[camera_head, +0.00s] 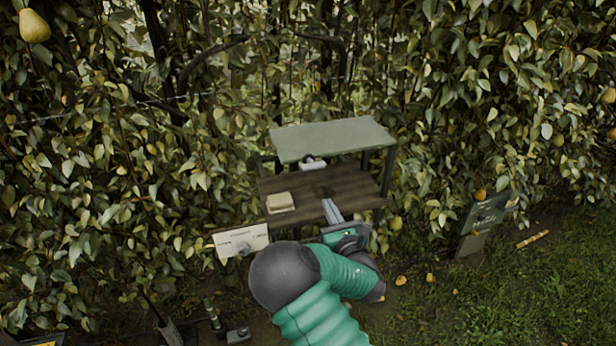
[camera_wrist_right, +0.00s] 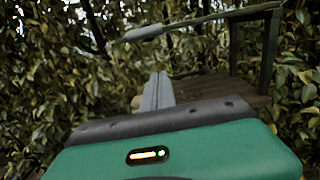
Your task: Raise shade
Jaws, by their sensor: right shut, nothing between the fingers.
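The shade is a grey-green panel (camera_head: 335,138) on dark posts above a small wooden table (camera_head: 345,180). In the right wrist view its thin edge (camera_wrist_right: 210,18) crosses the top, with a pale grey grip-like bar (camera_wrist_right: 145,33) at the left end. My right gripper (camera_head: 331,208) is over the table's front part, below and in front of the shade. Its fingers (camera_wrist_right: 158,88) are together, empty and apart from the shade. My left gripper is not in view.
On the table are a cream block (camera_head: 280,202) and a small white object (camera_head: 313,164). A dark sign (camera_head: 485,223) stands right. Leafy pear hedge surrounds the table; grass lies lower right.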

